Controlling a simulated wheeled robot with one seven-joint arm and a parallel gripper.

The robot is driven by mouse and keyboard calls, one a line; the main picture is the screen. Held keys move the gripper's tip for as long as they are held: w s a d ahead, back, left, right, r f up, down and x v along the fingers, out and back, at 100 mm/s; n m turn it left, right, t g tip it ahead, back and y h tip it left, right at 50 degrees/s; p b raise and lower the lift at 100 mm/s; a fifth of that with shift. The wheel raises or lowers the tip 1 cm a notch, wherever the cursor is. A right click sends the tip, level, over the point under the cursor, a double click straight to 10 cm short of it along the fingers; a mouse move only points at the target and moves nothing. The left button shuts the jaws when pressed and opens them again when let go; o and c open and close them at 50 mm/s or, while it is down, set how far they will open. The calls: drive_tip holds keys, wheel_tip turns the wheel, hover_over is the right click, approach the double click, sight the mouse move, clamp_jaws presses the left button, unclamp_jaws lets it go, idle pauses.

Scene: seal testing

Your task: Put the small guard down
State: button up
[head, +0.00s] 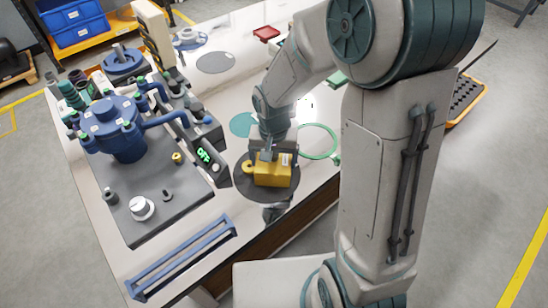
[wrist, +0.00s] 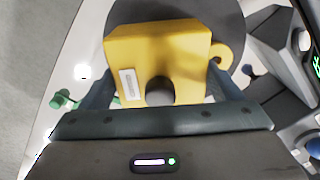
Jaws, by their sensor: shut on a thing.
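The small guard is a yellow block (head: 272,172) with a round ear on one side and a white label. It also shows in the wrist view (wrist: 158,50), between my two fingers. My gripper (head: 268,157) is shut on it from above. The guard is over a dark grey round mat (head: 263,197) on the bench; the mat also shows behind it in the wrist view (wrist: 180,10). I cannot tell whether the guard's underside touches the mat. My fingers hide parts of its sides.
A dark box with a green "OFF" display (head: 206,157) stands just left of the mat. Further left, a blue vessel (head: 118,135) stands on a grey plate (head: 165,205). A blue rail frame (head: 182,262) lies at the front. A green ring (head: 319,153) lies right of the mat.

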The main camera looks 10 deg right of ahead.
drive_tip(key=shift+f, duration=0.2)
drive_tip(key=o, duration=1)
drive_tip(key=shift+c, duration=0.2)
drive_tip(key=shift+r, duration=0.1)
wheel_tip(320, 180, up, 12)
drive_tip(key=shift+f+p, duration=0.1)
drive_tip(key=shift+p, duration=0.5)
drive_tip(key=shift+r, duration=0.25)
drive_tip(key=s+d+r+n+t, duration=0.2)
drive_tip(key=s+d+r, duration=0.2)
drive_tip(key=s+d, duration=0.6)
drive_tip(key=shift+s+r+t, duration=0.15)
drive_tip(key=shift+s+t, duration=0.15)
drive_tip(key=shift+s, duration=0.45)
